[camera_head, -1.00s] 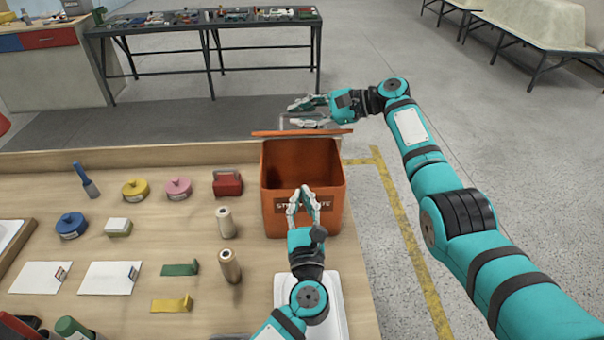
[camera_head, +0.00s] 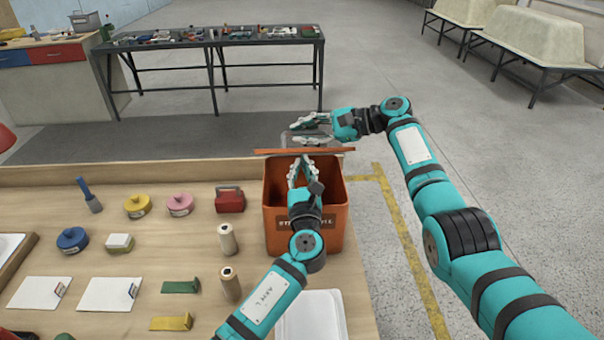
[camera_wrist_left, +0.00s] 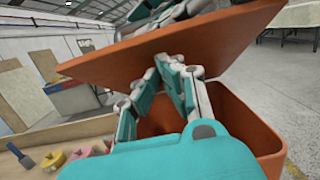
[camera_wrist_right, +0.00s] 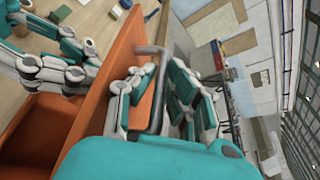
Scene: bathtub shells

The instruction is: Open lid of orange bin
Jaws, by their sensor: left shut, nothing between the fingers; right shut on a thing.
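The orange bin (camera_head: 336,215) stands at the right end of the wooden table, its mouth showing under the raised lid. The orange lid (camera_head: 338,151) shows edge-on at the bin's far side; its underside fills the upper part of the left wrist view (camera_wrist_left: 200,45). My right gripper (camera_head: 322,128) is behind the lid, shut on the grey lid handle (camera_wrist_right: 155,95). My left gripper (camera_head: 302,166) is over the bin mouth, shut and empty. Its fingertips (camera_wrist_left: 168,72) are close under the lid; whether they touch it I cannot tell.
Left of the bin stand two beige cylinders (camera_head: 228,238), a red block (camera_head: 229,200) and several coloured discs. A white tray (camera_head: 322,312) lies in front of the bin. A dark bench (camera_head: 215,43) stands behind.

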